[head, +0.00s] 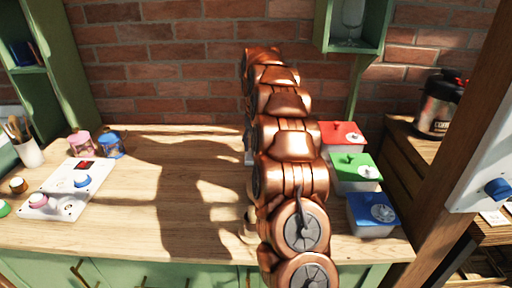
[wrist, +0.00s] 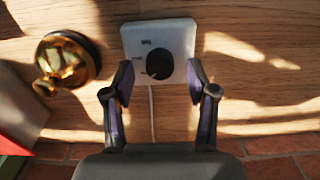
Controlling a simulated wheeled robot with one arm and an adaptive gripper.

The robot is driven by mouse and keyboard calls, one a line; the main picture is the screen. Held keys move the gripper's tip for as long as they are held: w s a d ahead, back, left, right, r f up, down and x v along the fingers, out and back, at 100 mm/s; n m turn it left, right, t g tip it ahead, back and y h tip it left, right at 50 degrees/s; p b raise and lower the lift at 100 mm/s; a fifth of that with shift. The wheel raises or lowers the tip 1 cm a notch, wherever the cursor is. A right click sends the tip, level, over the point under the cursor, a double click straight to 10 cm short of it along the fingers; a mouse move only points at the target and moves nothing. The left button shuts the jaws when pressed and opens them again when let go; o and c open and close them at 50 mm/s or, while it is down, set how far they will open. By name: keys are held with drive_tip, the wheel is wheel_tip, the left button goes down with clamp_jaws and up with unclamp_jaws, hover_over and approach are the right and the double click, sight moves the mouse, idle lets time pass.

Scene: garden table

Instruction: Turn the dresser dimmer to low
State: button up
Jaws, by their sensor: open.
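The dimmer is a white box (wrist: 133,38) with a round black knob (wrist: 158,64) and small markings beside the knob, too blurred to read surely. It lies on the wooden dresser top, with a pale cord running from it. A white sliver beside my arm in the head view (head: 248,158) may be its edge. My gripper (wrist: 160,80) is open and empty, its two fingers on either side of the knob and apart from it. In the head view my copper arm hides the gripper and most of the dimmer.
A brass object (wrist: 66,62) stands left of the dimmer in the wrist view. Red (head: 342,134), green (head: 352,172) and blue (head: 368,216) lidded boxes stand right of my arm. A white panel with knobs (head: 66,190) lies at left. The dresser's middle is clear.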

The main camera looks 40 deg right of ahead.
drive_tip(key=shift+r, duration=3.3)
